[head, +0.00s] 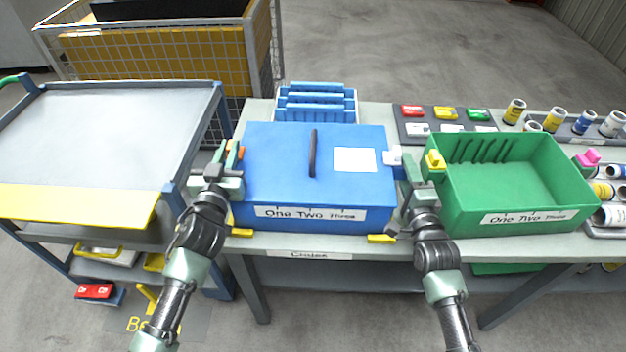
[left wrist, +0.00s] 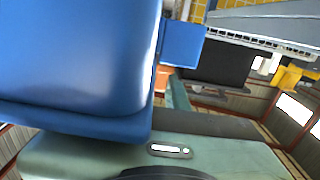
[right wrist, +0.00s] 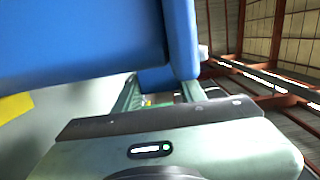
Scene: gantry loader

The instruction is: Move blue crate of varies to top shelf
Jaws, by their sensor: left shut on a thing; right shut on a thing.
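The blue crate (head: 262,190) has a flat blue lid with a dark bar and a white label. Its front reads "One Two Three". It is level at the table (head: 300,241); I cannot tell whether it touches the top. My left gripper (head: 233,168) is shut on its left side, and my right gripper (head: 400,165) is shut on its right side. The crate wall fills much of the left wrist view (left wrist: 75,60) and the right wrist view (right wrist: 80,40). The held spots are partly hidden by the crate. The crate's contents are hidden.
A grey cart (head: 100,125) with a bare upper shelf and yellow front strip stands at the left. A green open crate (head: 500,185) sits close on the right. Blue racks (head: 316,103) stand behind. Yellow corner markers (head: 381,239) lie at the crate's front.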

